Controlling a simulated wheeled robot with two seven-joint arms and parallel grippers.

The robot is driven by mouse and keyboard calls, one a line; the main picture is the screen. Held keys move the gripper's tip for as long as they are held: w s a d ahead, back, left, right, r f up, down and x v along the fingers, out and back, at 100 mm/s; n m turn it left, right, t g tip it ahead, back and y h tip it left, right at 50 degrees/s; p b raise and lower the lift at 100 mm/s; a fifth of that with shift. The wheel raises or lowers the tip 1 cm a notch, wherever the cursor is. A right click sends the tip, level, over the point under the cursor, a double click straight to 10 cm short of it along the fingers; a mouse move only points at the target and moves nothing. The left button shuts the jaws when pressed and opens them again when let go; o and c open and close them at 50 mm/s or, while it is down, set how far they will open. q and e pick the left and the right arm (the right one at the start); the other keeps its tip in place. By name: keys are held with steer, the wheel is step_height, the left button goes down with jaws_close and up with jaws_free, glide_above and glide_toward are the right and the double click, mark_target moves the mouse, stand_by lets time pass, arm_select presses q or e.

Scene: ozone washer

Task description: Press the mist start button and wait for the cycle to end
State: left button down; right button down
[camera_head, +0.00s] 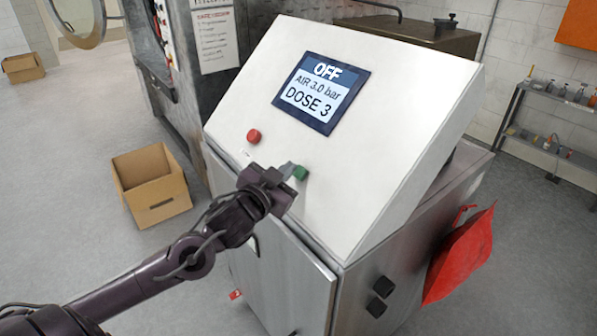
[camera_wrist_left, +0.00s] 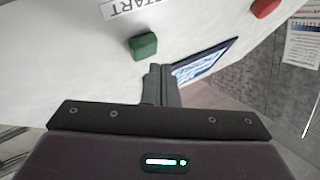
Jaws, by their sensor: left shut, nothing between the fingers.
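The green button (camera_head: 301,174) sits low on the sloped white panel (camera_head: 400,110). It also shows in the wrist view (camera_wrist_left: 143,46), beside a label reading START (camera_wrist_left: 128,7). My left gripper (camera_head: 287,168) is shut and empty, its fingertips close beside the green button. In the wrist view the closed fingers (camera_wrist_left: 160,75) lie just right of and below the button; I cannot tell whether they touch the panel. The screen (camera_head: 320,92) reads OFF, AIR 3.0 bar, DOSE 3. My right gripper is out of view.
A red button (camera_head: 254,136) is on the same panel, up and left of the green one. The steel cabinet (camera_head: 290,275) stands below. A red bag (camera_head: 461,252) hangs on its right side. A cardboard box (camera_head: 152,186) is on the floor at left.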

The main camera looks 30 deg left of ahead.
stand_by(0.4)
arm_select(q)
steer(key=shift+w+d+f, duration=0.1)
steer(key=shift+w+f, duration=0.2)
steer(key=shift+w+d+f+b, duration=0.15)
steer(key=shift+w+f+b, duration=0.15)
steer(key=shift+f+b, duration=0.15)
stand_by(0.8)
steer(key=shift+r, duration=0.1)
steer(key=shift+s+r+p, duration=0.35)
steer(key=shift+r+p, duration=0.1)
steer(key=shift+p, duration=0.3)
steer(key=shift+s+a+r, duration=0.2)
steer(key=shift+s+a, duration=0.05)
